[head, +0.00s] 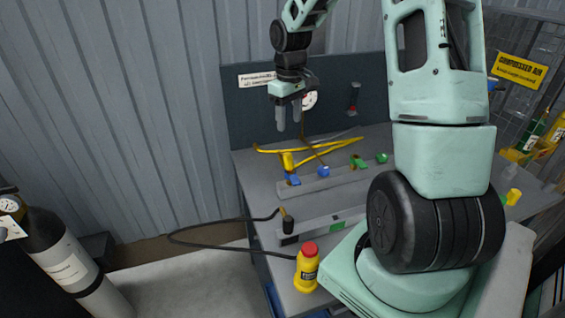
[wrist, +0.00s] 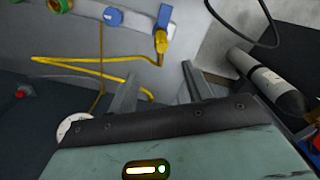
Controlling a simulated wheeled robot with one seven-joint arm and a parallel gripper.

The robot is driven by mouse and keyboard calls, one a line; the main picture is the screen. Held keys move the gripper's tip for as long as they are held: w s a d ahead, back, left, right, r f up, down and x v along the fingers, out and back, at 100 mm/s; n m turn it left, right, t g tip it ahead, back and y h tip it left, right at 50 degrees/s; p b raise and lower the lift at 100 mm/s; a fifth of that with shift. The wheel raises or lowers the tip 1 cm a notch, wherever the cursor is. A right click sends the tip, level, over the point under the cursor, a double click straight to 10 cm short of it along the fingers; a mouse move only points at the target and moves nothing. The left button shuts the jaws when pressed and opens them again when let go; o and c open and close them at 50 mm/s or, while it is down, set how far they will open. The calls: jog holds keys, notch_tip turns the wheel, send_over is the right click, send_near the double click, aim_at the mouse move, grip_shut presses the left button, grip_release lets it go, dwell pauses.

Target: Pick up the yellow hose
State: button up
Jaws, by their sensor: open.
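The yellow hose (head: 330,148) lies in loose bends on the grey bench toward its back, beside a valve with a blue handle (head: 292,180). In the wrist view the hose (wrist: 100,77) runs across the bench from the yellow fitting (wrist: 161,42), and part of it passes behind a finger. My gripper (head: 289,120) is open and empty, pointing down above the bench near the left end of the hose. In the wrist view my gripper (wrist: 160,90) shows its two fingers apart, with bare bench between them.
A black hose (head: 200,240) hangs over the left edge. A gas cylinder (head: 65,265) stands left. A dark panel (head: 250,110) rises behind.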

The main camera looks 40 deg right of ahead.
aim_at(288, 154)
notch_tip(288, 154, down, 14)
jog(key=shift+w+a+p, duration=0.1)
jog(key=shift+w+p, duration=0.05)
jog(key=shift+p, duration=0.9)
grip_shut()
jog(key=shift+r+b, duration=0.6)
jog(key=shift+r, duration=4.45)
